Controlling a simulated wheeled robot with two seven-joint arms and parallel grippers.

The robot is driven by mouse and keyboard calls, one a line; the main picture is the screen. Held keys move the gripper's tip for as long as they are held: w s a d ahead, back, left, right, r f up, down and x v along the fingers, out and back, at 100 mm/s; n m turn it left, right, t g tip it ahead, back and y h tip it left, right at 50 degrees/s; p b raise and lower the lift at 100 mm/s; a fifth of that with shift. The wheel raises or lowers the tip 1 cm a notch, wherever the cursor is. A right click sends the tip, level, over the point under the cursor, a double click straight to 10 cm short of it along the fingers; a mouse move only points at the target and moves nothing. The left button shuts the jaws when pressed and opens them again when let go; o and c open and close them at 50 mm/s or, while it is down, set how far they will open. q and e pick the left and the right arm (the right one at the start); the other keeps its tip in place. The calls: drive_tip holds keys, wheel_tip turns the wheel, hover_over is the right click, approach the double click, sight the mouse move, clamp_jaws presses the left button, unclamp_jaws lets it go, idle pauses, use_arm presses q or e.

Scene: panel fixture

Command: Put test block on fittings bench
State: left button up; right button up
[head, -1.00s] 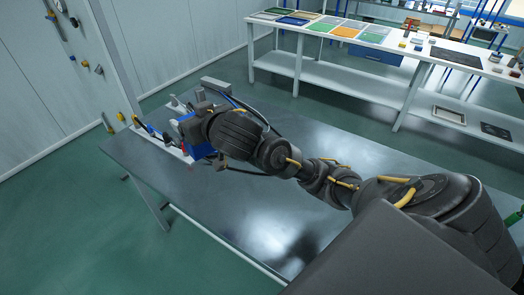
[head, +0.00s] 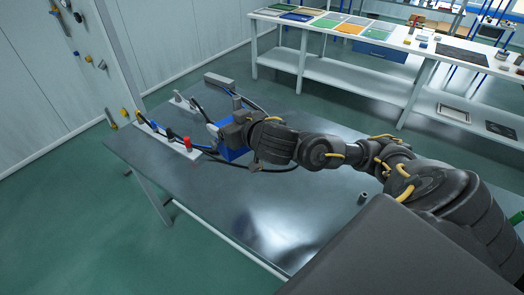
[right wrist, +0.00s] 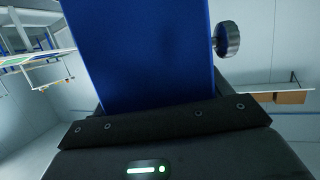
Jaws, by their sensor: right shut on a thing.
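My right gripper (head: 226,131) is shut on a blue block (head: 233,154), which I take for the test block. In the right wrist view the block (right wrist: 140,50) fills the middle, with a round metal knob on its right side. The gripper and wrist hide much of the block in the head view. The block is over the left part of the dark-topped bench (head: 210,198); I cannot tell whether it touches the top. Which bench is the fittings bench is not marked. My left gripper is not in view.
A white strip (head: 160,138) with black, blue and red fittings (head: 187,143) lies along the bench's left edge. Dark cables run behind the gripper. A small grey cylinder (head: 363,198) stands near my arm. A white bench (head: 300,55) with coloured panels stands behind.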

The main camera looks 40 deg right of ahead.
drive_tip(key=s+d+f+n+y, duration=0.35)
drive_tip(key=s+d+f, duration=0.3)
drive_tip(key=s, duration=0.45)
drive_tip(key=w+d+f+b, duration=0.1)
drive_tip(key=w+d+f, duration=0.1)
drive_tip(key=w+f, duration=0.8)
drive_tip(key=shift+w+d+g+y+b, duration=0.3)
drive_tip(key=shift+w+y, duration=0.05)
drive_tip(key=shift+w, duration=1.2)
drive_tip(key=shift+w+f, duration=0.15)
drive_tip(key=shift+f, duration=1.6)
drive_tip(key=o, duration=1.5)
drive_tip(key=shift+f, duration=0.2)
drive_tip(key=shift+c, duration=0.2)
